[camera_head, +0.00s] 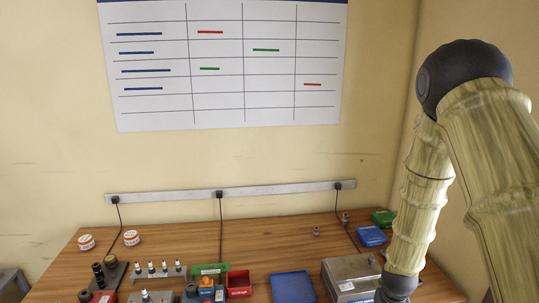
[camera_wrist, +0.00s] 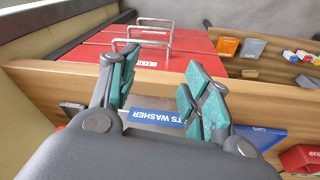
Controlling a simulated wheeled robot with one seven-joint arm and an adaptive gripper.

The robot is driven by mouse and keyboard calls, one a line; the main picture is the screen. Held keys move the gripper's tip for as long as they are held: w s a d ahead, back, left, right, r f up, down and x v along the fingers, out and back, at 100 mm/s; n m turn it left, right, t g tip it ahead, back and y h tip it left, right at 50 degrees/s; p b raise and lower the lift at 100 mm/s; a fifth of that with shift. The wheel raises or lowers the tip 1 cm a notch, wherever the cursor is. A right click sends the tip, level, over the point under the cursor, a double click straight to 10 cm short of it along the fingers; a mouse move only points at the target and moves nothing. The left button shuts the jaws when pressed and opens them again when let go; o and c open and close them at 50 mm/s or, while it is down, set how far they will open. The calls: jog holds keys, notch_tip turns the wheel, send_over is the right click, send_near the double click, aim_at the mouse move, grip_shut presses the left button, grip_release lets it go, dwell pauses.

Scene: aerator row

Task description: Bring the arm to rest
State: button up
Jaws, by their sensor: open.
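My gripper (camera_wrist: 165,77) is open in the wrist view, its two green-padded fingers spread apart with nothing held between them. Behind and below the fingers is a metal box with a blue label (camera_wrist: 160,117) that ends in "TS WASHER", partly hidden by my gripper. In the head view my arm comes down on the right, its wrist low beside the grey metal box (camera_head: 340,270); the fingers there are out of frame or hidden. I cannot tell whether the gripper touches the box.
The wooden bench (camera_head: 170,245) holds a blue tray (camera_head: 293,287), a red bin (camera_head: 239,283), blue (camera_head: 371,236) and green (camera_head: 383,217) bins, and white jars (camera_head: 131,238). A power strip (camera_head: 260,189) with cables runs along the wall. A red drawer cabinet (camera_wrist: 190,62) stands beyond the bench edge.

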jog(key=s+a+f+g+b, duration=0.1)
jog(key=s+a+f+b, duration=0.3)
jog(key=s+f, duration=0.9)
jog(key=s+a+f+y+b, duration=0.1)
jog(key=s+a+f+b, duration=0.3)
jog(key=s+f, duration=1)
jog(key=s+a, duration=0.2)
jog(key=s, duration=0.3)
jog(key=shift+s+a+f+n+g, duration=0.2)
jog(key=shift+s+f+n+g, duration=0.05)
jog(key=shift+s+n+g, duration=0.15)
